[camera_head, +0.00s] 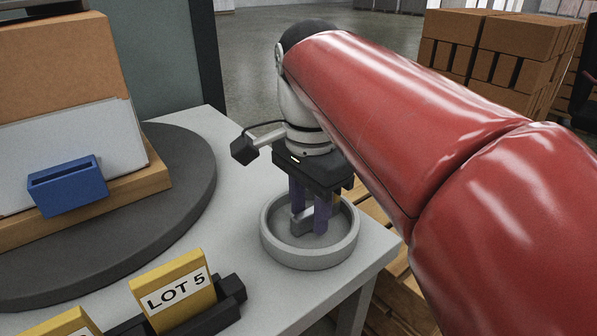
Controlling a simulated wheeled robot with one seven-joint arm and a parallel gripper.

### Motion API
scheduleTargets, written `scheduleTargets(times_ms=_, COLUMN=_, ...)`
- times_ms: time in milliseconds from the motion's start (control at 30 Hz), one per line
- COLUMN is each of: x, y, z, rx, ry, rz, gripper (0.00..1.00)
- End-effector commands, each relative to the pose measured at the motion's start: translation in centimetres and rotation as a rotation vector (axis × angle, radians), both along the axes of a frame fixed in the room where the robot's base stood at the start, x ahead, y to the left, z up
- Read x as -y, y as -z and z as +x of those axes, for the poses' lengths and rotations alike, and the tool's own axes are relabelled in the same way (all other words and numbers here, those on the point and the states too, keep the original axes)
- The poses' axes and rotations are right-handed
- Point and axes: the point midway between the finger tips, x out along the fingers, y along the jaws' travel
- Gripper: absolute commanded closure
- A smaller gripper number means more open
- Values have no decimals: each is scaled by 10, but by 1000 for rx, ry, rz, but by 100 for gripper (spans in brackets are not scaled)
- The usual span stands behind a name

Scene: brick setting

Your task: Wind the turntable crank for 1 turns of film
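The turntable (189,180) is a dark grey disc on the left of the grey table. It carries a wooden stand with a white panel, a brown block and a blue holder. A round grey dish (268,245) with a raised rim sits at the table's right corner. A small grey block (301,222), perhaps the crank handle, stands inside it. My gripper (310,212) points down into the dish. Its two purple fingers are apart, with the block low between or beside them. I cannot tell whether they touch it. My arm's wrist hides the area behind.
A yellow card marked LOT 5 (172,296) stands in a black holder (232,290) at the front, with another yellow card (68,325) to its left. Brick stacks (500,50) stand on the floor at the back right. The tabletop between turntable and dish is clear.

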Motion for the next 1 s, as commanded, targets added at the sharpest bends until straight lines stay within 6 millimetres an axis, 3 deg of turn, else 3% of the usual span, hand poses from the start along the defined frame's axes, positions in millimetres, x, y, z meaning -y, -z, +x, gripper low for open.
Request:
scheduleTargets(times_ms=33, x=0, y=0, z=0, rx=0, ry=0, rz=0, gripper=71)
scheduleTargets(times_ms=267, x=0, y=0, z=0, rx=1, ry=0, rz=1, gripper=100)
scheduleTargets(times_ms=667, x=-1, y=-2, z=0, rx=1, ry=-61, rz=1, gripper=100)
scheduleTargets(times_ms=1000, x=0, y=-3, z=0, rx=2, ry=-311, rz=0, gripper=100)
